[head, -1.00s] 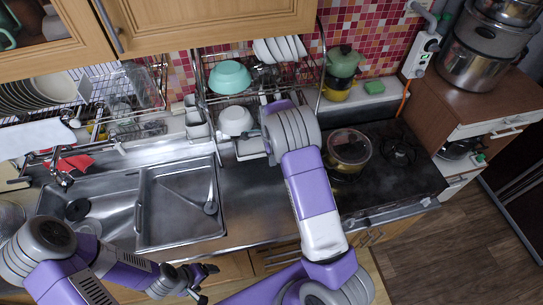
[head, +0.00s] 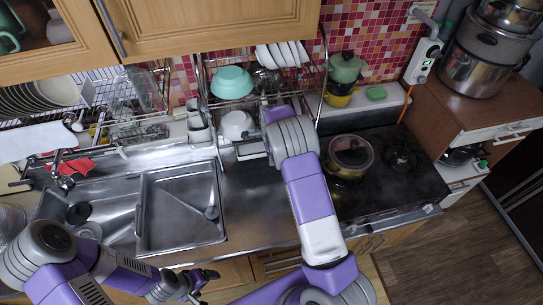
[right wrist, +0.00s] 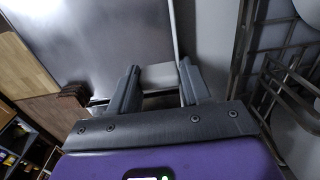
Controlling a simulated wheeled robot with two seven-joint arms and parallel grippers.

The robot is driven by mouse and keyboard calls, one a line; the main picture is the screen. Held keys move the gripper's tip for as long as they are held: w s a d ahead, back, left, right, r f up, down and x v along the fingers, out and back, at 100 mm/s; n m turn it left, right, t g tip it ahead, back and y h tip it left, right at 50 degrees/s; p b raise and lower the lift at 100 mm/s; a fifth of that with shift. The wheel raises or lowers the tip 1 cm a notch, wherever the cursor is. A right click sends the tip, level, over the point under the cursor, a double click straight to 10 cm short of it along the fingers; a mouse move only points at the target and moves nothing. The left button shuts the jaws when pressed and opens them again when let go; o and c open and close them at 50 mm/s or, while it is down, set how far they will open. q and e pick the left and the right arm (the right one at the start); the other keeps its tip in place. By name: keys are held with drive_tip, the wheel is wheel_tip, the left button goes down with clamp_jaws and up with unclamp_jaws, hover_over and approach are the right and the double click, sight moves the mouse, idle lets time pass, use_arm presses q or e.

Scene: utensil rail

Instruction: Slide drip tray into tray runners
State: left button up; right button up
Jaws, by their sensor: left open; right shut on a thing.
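In the right wrist view my right gripper (right wrist: 160,85) is shut on a pale grey block-like part, which I take to be the drip tray (right wrist: 158,75). The rest of the tray is hard to make out there. In the head view my right wrist covers that gripper, at the front of the dish rack (head: 232,103) over the counter. A pale edge (head: 250,150) shows below the rack, left of my wrist; I cannot tell whether it is tray or rack. The tray runners cannot be made out. My left gripper (head: 205,278) is open and empty, low in front of the counter.
The sink (head: 180,207) lies left of my right arm. The stove with a pot (head: 350,156) is close on its right. A white bowl (head: 236,125) and a teal bowl (head: 231,82) sit at the rack. Metal rack wires (right wrist: 285,80) are close to the right gripper.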

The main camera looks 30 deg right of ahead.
drive_tip(key=shift+w+d, duration=0.15)
drive_tip(key=shift+w, duration=0.4)
drive_tip(key=shift+w, duration=0.3)
drive_tip(key=shift+w+d, duration=0.2)
drive_tip(key=shift+w, duration=0.4)
drive_tip(key=o, duration=0.8)
drive_tip(key=shift+w, duration=0.1)
drive_tip(key=o, duration=0.5)
drive_tip(key=shift+r, duration=0.1)
drive_tip(key=shift+o, duration=0.2)
drive_tip(key=shift+r, duration=0.1)
